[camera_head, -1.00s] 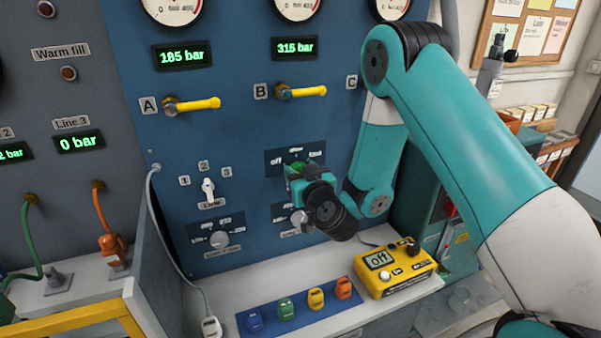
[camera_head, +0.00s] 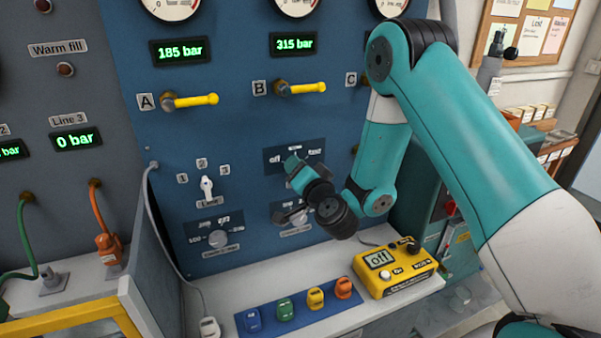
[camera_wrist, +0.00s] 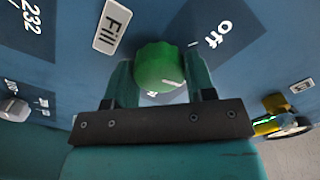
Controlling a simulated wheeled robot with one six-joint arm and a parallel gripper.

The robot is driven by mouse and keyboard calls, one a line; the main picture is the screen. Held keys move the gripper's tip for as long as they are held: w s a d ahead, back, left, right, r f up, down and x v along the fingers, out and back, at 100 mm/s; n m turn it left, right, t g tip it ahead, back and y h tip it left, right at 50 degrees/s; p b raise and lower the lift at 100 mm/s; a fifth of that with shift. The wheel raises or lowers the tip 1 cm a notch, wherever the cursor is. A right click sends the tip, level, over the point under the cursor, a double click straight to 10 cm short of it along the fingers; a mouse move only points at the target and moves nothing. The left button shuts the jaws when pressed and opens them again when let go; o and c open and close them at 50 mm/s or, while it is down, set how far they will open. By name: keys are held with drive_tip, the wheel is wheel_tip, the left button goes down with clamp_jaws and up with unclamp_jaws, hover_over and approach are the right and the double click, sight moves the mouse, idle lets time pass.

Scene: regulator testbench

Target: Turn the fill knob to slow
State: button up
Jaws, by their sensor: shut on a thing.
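The green fill knob (camera_wrist: 160,68) sits between the two fingers of my gripper (camera_wrist: 158,85) in the wrist view, with both fingers against its sides. A short white mark shows on the knob, toward its lower right in that view. The "Fill" label (camera_wrist: 112,26) is at upper left of the knob and the word "off" (camera_wrist: 210,33) at upper right. Another word below the knob is mostly hidden. In the head view my gripper (camera_head: 294,165) is at the dial plate (camera_head: 312,160) on the blue panel and hides the knob.
Yellow valve handles (camera_head: 190,101) project above. A white line selector (camera_head: 207,188) and a grey knob (camera_head: 219,239) are to the left. Another knob (camera_head: 298,217) is just below my gripper. A yellow meter (camera_head: 394,268) and several coloured blocks (camera_head: 286,309) are on the bench.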

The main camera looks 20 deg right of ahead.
drive_tip(key=shift+m, duration=1)
drive_tip(key=o, duration=0.9)
drive_tip(key=shift+o, duration=0.2)
